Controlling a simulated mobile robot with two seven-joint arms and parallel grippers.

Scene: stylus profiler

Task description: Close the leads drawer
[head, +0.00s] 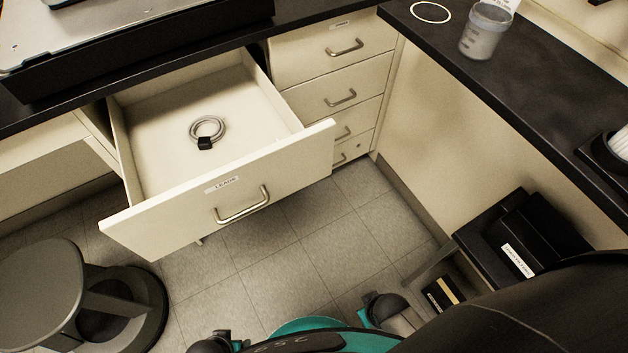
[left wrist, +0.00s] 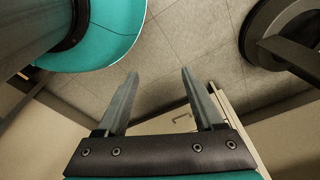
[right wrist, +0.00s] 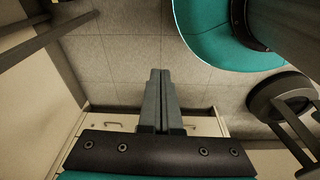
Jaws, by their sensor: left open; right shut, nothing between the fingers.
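The leads drawer (head: 165,212) stands pulled far out of the cabinet in the head view, its front labelled "LEADS". It has a metal bar handle (head: 243,205) on its front. A coiled grey cable with a black plug (head: 207,131) lies inside on the drawer floor. My left gripper (left wrist: 160,75) is open in the left wrist view, with nothing between its fingers. A small handle shows beyond and between those fingers. My right gripper (right wrist: 160,72) is shut and empty in the right wrist view, above the floor. Neither gripper shows in the head view.
A column of shut drawers (head: 340,97) is right of the open drawer. A grey stool (head: 40,285) stands on the floor at the left. Black boxes (head: 520,240) stand at the lower right. A cup (head: 486,32) is on the dark counter. Floor before the drawer is clear.

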